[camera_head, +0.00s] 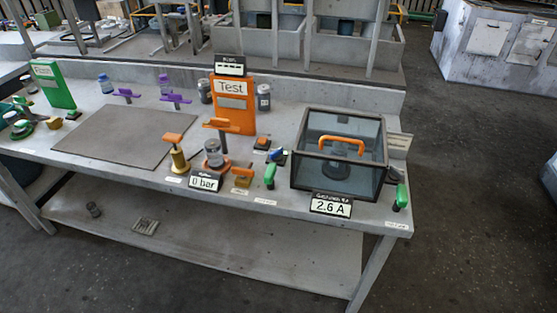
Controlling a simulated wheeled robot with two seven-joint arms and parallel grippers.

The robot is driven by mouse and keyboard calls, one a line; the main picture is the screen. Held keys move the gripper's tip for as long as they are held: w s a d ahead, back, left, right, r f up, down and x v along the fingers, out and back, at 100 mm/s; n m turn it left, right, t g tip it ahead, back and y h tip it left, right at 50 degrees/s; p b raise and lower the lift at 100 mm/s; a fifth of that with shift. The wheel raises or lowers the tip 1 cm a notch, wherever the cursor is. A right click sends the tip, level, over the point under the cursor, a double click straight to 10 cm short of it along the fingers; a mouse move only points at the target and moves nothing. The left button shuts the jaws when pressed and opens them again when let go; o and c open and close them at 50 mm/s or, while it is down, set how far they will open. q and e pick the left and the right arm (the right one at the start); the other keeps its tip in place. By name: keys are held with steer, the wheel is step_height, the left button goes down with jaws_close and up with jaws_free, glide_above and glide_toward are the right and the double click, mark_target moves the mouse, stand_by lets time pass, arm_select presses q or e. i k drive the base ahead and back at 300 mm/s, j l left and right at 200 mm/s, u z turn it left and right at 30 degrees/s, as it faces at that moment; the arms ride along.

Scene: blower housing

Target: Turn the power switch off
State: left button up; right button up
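No gripper of mine is in view. Two green-handled levers stand near the front edge of the grey table: one (270,176) left of the glass box, the other (402,197) at the right corner. Their small labels are too small to read, so I cannot tell which is the power switch. A glass box (376,177) with an orange handle (342,146) on top holds a dark round part. A display (331,206) in front of it reads 2.6 A. A small orange-topped block (262,142) and a blue-and-black item (276,155) sit left of the box.
An orange Test panel (233,103) stands behind a clear cylinder (213,153) and orange-handled valves. A display (205,182) reads 0 bar. A bare grey mat (112,135) lies to the left. Open floor (460,210) lies right of the table.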

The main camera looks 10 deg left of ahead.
mark_target(276, 155)
steer(key=l+u, duration=0.35)
steer(key=l, duration=0.35)
steer(key=l+u, duration=0.3)
steer(key=l, duration=0.4)
steer(key=i, duration=0.05)
